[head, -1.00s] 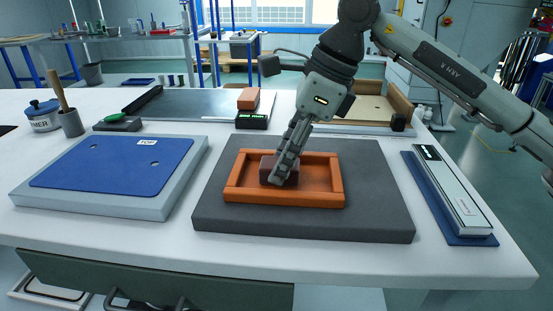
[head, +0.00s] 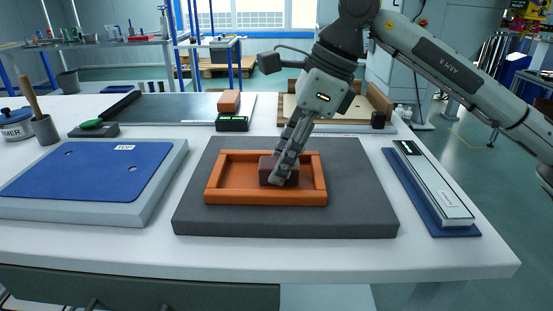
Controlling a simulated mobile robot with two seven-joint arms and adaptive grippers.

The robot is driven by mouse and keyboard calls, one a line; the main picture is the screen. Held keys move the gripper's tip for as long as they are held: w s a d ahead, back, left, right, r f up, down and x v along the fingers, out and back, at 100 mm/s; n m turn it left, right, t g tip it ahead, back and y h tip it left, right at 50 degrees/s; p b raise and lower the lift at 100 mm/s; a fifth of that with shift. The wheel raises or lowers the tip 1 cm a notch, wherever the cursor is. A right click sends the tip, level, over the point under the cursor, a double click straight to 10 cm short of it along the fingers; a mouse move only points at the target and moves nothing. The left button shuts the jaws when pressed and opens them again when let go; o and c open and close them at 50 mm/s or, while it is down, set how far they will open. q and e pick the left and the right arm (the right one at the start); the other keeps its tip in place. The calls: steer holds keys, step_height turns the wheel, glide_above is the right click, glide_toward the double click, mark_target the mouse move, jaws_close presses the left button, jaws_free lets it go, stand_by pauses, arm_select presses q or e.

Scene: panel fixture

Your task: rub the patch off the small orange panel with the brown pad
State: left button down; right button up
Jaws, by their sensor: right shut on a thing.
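The small orange panel (head: 226,176), a shallow tray-like piece with a raised rim, lies on a dark grey slab (head: 350,200) in the middle of the table. My right gripper (head: 283,172) reaches down from the upper right and is shut on the brown pad (head: 267,170). The pad is inside the rim, right of the panel's centre, and appears to rest on its floor. No patch shows on the bare orange floor; the part under the pad and fingers is hidden. My left gripper is not in view.
A blue sheet (head: 90,170) on a pale block lies to the left. A long silver-and-white device (head: 437,185) on a blue base lies to the right. Behind are a black box with a green display (head: 232,123), an orange block (head: 229,101) and a wooden-walled tray (head: 340,112).

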steer(key=shift+d+f, duration=0.1)
steer(key=shift+d, duration=0.15)
steer(key=shift+d, duration=0.5)
steer(key=shift+a, duration=0.1)
steer(key=shift+a+b, duration=0.35)
steer(key=shift+a, duration=0.95)
steer(key=shift+a, duration=0.1)
steer(key=shift+a, duration=1.25)
steer(key=shift+a, duration=0.1)
